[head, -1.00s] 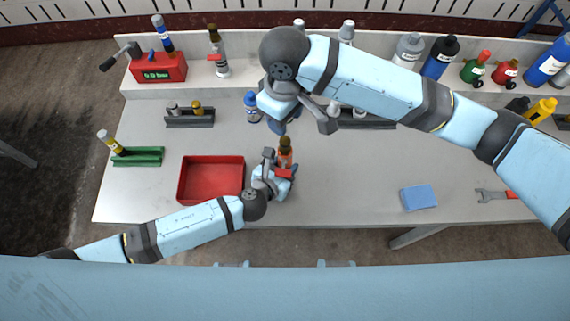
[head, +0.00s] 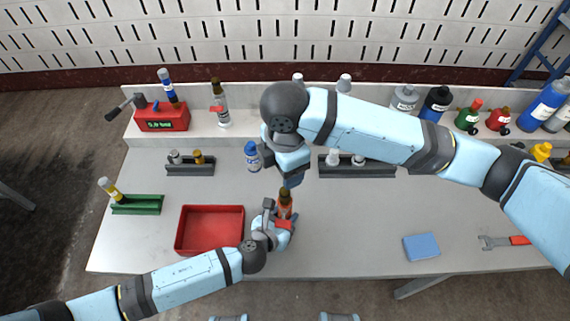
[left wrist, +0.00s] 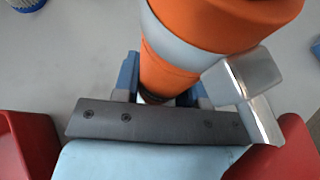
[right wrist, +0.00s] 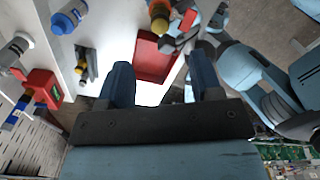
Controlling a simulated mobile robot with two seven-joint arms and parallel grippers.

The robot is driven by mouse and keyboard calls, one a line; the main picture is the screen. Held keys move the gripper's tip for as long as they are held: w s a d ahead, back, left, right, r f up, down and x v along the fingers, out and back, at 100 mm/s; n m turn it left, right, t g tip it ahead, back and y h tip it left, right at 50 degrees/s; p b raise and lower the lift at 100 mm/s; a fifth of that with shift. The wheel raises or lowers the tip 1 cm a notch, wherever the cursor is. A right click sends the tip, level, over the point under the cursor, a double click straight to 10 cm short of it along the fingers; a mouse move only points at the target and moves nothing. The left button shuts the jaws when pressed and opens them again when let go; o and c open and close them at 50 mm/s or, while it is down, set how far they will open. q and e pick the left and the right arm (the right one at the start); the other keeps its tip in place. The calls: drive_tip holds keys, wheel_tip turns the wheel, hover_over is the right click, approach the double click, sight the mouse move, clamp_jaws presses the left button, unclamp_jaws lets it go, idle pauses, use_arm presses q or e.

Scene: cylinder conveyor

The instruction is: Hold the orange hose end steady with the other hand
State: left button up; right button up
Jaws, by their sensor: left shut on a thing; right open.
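The orange hose end (head: 285,210) has a brown tip and stands upright above the bench, right of the red tray. In the left wrist view its orange body (left wrist: 165,70) with a grey band fills the space beyond the fingers. My left gripper (head: 283,222) is shut on it. My right gripper (head: 291,180) hangs just above and behind the brown tip, apart from it. In the right wrist view its two blue fingers (right wrist: 160,88) are open with nothing between them. The orange end (right wrist: 160,14) shows beyond them at the top.
A red tray (head: 178,246) lies left of the left gripper. A blue-capped bottle (head: 252,157) stands behind. Dark racks (head: 340,172) line the bench back. A blue sponge (head: 421,247) and a wrench (head: 505,241) lie at right. The middle right of the bench is clear.

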sight(285, 195)
drive_tip(key=n, duration=0.6)
wheel_tip(285, 195, down, 12)
drive_tip(key=shift+r, duration=0.1)
idle(0.4)
clamp_jaws()
